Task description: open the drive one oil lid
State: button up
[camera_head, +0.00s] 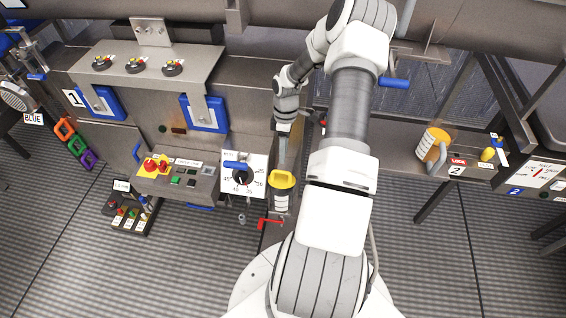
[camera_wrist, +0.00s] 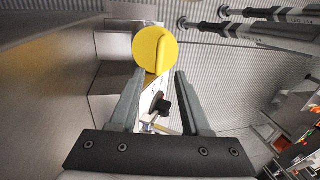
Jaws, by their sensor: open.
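A yellow round lid (camera_head: 283,179) shows on top of a pale, labelled cylinder (camera_head: 281,202), beside the dial panel in the head view. In the wrist view the lid (camera_wrist: 153,48) is a yellow disc just past the fingertips, overlapping the left one's line. I cannot tell whether a finger touches the lid. The lid's hinge or seat is not clear.
A white dial panel (camera_head: 243,176) stands close left of the cylinder. A red valve handle (camera_head: 270,222) is just below it. A control box with buttons (camera_head: 178,176) lies further left.

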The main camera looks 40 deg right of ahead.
jog(key=v, duration=1)
jog(key=shift+r, duration=0.35)
